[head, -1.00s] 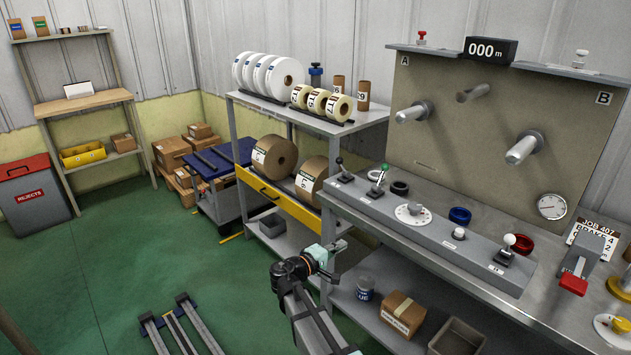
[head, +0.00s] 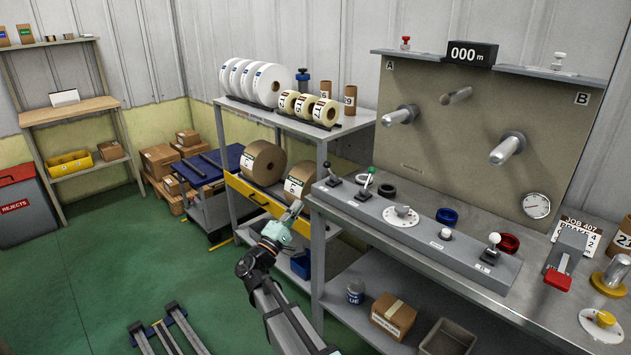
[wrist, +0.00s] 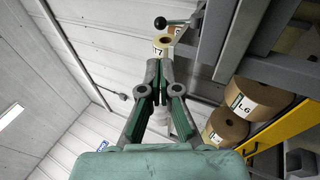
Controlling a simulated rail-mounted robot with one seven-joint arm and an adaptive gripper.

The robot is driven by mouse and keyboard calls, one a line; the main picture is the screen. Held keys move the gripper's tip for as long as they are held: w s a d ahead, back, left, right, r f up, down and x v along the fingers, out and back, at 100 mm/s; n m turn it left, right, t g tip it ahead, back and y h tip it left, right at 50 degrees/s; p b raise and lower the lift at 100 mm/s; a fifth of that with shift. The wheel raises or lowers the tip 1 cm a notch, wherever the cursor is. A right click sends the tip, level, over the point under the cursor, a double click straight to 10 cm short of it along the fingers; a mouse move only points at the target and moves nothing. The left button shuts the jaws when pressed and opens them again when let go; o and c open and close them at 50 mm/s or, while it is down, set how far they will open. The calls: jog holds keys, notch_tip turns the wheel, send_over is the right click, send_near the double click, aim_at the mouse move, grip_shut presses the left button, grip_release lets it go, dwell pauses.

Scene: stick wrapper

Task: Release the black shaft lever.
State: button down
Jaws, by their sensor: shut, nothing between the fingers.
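A lever with a black ball knob (head: 328,163) stands at the left end of the grey control console (head: 440,237) in the head view. Its knob (wrist: 160,22) also shows at the top of the wrist view. My gripper (head: 296,206) is left of the console, in front of the shelf unit and apart from the lever. In the wrist view the fingers of my gripper (wrist: 160,65) are together and empty, pointing up toward the knob's side of the picture. The label by the lever is too small to read.
A green-knobbed lever (head: 369,173) stands close right of the black one. A white dial (head: 401,216) and a white-knobbed lever (head: 493,242) are farther right. The shelf unit with brown rolls (head: 263,163) is behind my gripper. Green floor lies open at left.

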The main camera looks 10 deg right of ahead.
aim_at(325, 167)
jog(key=p+x, duration=0.2)
jog(key=x, duration=1.2)
jog(key=shift+a+r, duration=0.15)
